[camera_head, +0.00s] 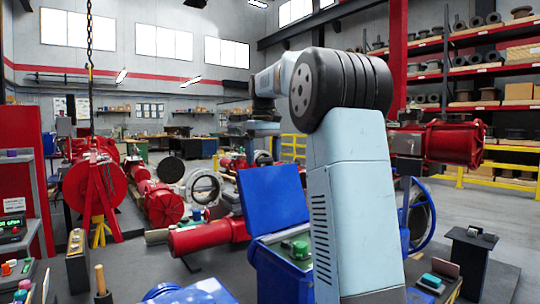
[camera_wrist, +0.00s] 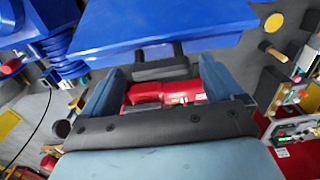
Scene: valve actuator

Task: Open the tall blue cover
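The tall blue cover (camera_head: 272,195) stands raised and tilted over the blue box (camera_head: 285,268) in the head view. In the wrist view a large blue panel, seemingly this cover (camera_wrist: 150,25), lies across the top, just past my gripper (camera_wrist: 160,80). The gripper's two pale fingers are wide apart. A dark handle-like piece (camera_wrist: 162,67) under the panel spans between the fingertips; whether they touch it I cannot tell. In the head view my arm hides the gripper and the right part of the box.
A green knob (camera_head: 300,249) sits on the box top. A red cylinder (camera_head: 208,236) lies left of it, and a blue handwheel (camera_head: 418,214) stands to the right. A dark stand (camera_head: 468,262) is at the right. Open floor shows beyond it.

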